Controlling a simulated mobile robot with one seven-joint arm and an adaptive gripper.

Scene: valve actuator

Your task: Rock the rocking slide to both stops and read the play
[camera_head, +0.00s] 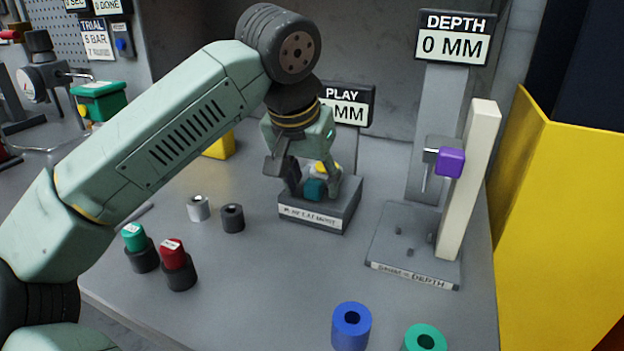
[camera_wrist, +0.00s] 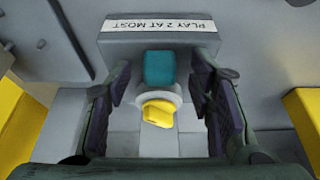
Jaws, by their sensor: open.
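The play gauge is a grey block (camera_head: 318,216) near the middle of the bench, with a label on its front. In the wrist view its label (camera_wrist: 158,25) reads "PLAY 2 AT MOST", upside down. The slide appears to be the teal block (camera_wrist: 159,69) on top, also seen in the head view (camera_head: 314,190). A yellow piece in a pale round collar (camera_wrist: 158,111) sits beside it. My gripper (camera_head: 313,187) points down over the block. Its dark pads (camera_wrist: 162,108) stand apart on either side of these pieces, with gaps. The PLAY display (camera_head: 345,105) is partly hidden by my arm; "MM" shows, the number is hidden.
The depth gauge (camera_head: 415,245) with its pale post and purple block (camera_head: 450,162) stands at right, its display (camera_head: 453,38) reading 0 MM.

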